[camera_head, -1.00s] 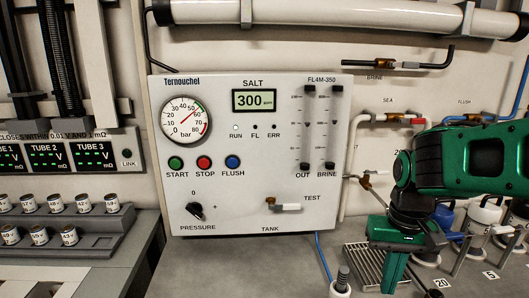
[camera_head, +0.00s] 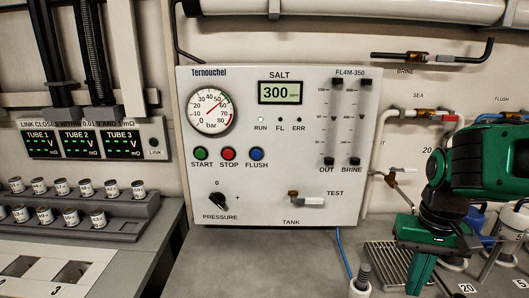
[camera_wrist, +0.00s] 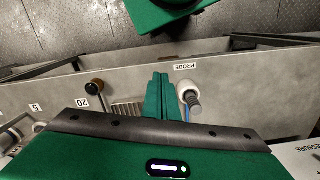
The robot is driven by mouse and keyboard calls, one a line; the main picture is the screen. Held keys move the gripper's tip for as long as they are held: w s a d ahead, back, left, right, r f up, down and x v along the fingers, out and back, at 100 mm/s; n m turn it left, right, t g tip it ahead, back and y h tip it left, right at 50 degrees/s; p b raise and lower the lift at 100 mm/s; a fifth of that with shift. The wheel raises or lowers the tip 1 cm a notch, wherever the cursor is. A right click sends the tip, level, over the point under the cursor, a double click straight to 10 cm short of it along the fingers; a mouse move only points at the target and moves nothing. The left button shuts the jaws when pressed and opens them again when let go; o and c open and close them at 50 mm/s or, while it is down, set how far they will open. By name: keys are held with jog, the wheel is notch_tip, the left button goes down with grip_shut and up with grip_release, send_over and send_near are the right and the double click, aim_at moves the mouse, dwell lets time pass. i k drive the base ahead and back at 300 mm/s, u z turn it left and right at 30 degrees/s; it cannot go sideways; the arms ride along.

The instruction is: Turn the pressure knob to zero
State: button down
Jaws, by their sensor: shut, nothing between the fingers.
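The black pressure knob (camera_head: 218,201) is on the lower left of the white Ternouchel panel (camera_head: 270,185). Its white mark points to the upper left, and a "0" is printed above it and a "+" to its right. The round pressure gauge (camera_head: 211,111) above has its needle pointing to the upper right. My gripper (camera_head: 421,271) hangs at the right of the head view, low over the bench and well away from the knob. In the wrist view its green fingers (camera_wrist: 158,98) are together and empty. The knob is not seen in the wrist view.
A metal drain grate (camera_head: 383,254) and a probe in a white holder (camera_head: 361,280) are near my gripper. A rack of small jars (camera_head: 75,218) stands at the left. A tank/test valve lever (camera_head: 309,201) sticks out right of the knob. The bench before the panel is mostly clear.

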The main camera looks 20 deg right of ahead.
aim_at(218, 197)
jog(key=z, duration=0.5)
jog(key=k, duration=1.9)
jog(key=u, duration=0.6)
jog(key=i, duration=1)
jog(key=z, duration=0.05)
